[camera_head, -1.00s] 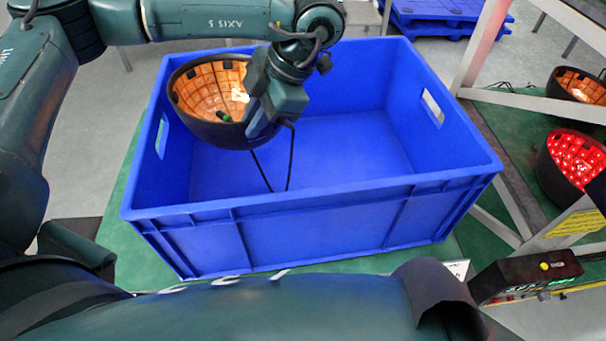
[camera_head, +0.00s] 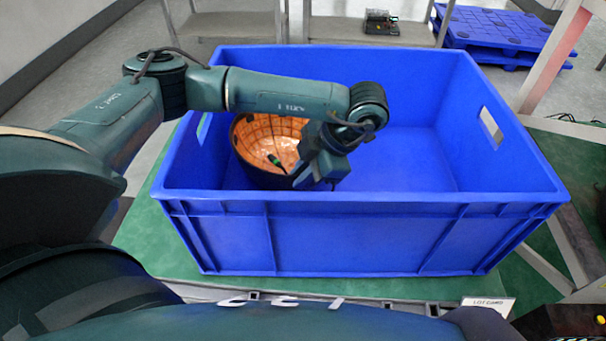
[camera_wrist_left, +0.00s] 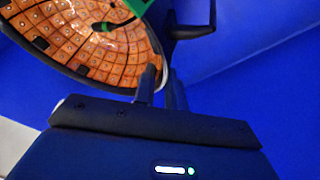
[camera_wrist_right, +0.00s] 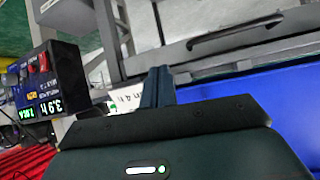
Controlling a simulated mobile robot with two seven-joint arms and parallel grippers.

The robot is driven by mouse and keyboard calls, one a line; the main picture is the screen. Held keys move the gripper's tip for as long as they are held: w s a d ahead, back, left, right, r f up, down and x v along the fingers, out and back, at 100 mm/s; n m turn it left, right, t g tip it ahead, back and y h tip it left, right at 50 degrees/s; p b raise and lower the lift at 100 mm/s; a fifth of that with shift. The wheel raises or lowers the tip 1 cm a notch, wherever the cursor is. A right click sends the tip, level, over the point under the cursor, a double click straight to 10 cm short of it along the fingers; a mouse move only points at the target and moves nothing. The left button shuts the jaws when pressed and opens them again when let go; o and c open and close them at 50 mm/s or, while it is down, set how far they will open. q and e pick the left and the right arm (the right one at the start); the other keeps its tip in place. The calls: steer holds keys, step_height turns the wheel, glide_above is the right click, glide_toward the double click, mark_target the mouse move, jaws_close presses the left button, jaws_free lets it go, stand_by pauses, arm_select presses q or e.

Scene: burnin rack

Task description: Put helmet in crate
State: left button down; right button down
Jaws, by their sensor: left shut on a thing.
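The helmet (camera_head: 255,143), dark outside with an orange tiled lining, is inside the blue crate (camera_head: 350,238), near its left end and below the rim. Its opening is tilted up, and its underside is hidden by the crate's front wall. My left gripper (camera_head: 303,176) reaches down into the crate and is shut on the helmet's right rim. In the left wrist view the fingers pinch the edge of the lined helmet (camera_wrist_left: 95,45). My right gripper (camera_wrist_right: 158,85) shows only in the right wrist view; its fingers are together, with nothing seen between them.
The crate's right half is empty. The crate stands on a green surface (camera_head: 165,245). A rack post (camera_head: 553,60) rises at right. Blue pallets (camera_head: 495,35) lie at the back. A black box with lit displays (camera_wrist_right: 55,90) stands left in the right wrist view.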

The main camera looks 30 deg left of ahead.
arm_select(q)
steer(key=shift+f, duration=0.4)
steer(key=c, duration=1.5)
jaws_free()
steer(key=shift+o, duration=0.2)
steer(key=v, duration=1.2)
steer(key=shift+s, duration=0.1)
